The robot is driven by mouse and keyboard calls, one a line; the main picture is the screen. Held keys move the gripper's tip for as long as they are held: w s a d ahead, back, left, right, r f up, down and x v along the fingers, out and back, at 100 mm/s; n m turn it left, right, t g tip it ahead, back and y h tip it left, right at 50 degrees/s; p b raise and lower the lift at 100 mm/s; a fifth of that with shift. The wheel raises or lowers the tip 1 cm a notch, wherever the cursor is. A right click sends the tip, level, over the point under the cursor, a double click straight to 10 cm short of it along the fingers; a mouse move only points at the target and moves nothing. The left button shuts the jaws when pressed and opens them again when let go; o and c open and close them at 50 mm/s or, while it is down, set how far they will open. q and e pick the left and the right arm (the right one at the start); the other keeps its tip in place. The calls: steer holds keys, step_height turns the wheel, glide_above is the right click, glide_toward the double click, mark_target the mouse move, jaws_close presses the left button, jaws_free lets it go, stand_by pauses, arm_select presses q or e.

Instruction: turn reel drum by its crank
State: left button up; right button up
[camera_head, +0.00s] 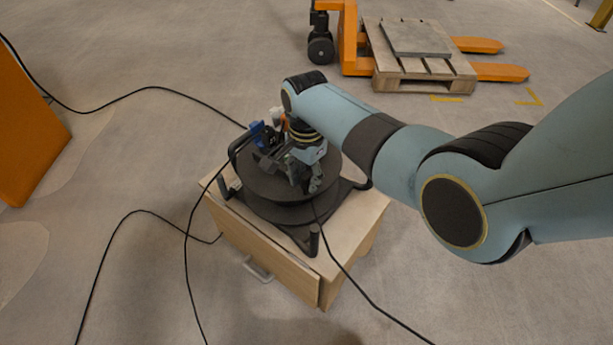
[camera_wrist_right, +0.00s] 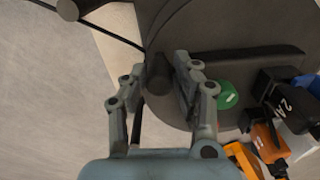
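The dark reel drum (camera_head: 268,186) lies flat in a black tubular frame on a wooden cabinet. In the right wrist view the drum (camera_wrist_right: 205,35) fills the upper middle, with a dark crank knob (camera_wrist_right: 158,76) near its edge. My right gripper (camera_head: 304,180) points down over the drum. In the right wrist view its two fingers (camera_wrist_right: 160,72) stand apart on either side of the knob. A narrow gap shows at the left finger; contact at the right finger is unclear. The head view hides most of the crank behind the gripper. My left gripper is not in view.
The wooden cabinet (camera_head: 285,278) stands on the floor. Blue and orange plugs (camera_head: 258,133) crowd the drum's far side. Black cables (camera_head: 187,250) run across the floor. An orange pallet jack (camera_head: 350,40) with a pallet (camera_head: 425,77) stands behind. An orange panel (camera_head: 25,130) is at left.

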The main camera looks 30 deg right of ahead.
steer(key=o, duration=0.3)
steer(key=shift+o, duration=0.2)
steer(key=shift+s+r, duration=0.1)
steer(key=shift+r, duration=3.85)
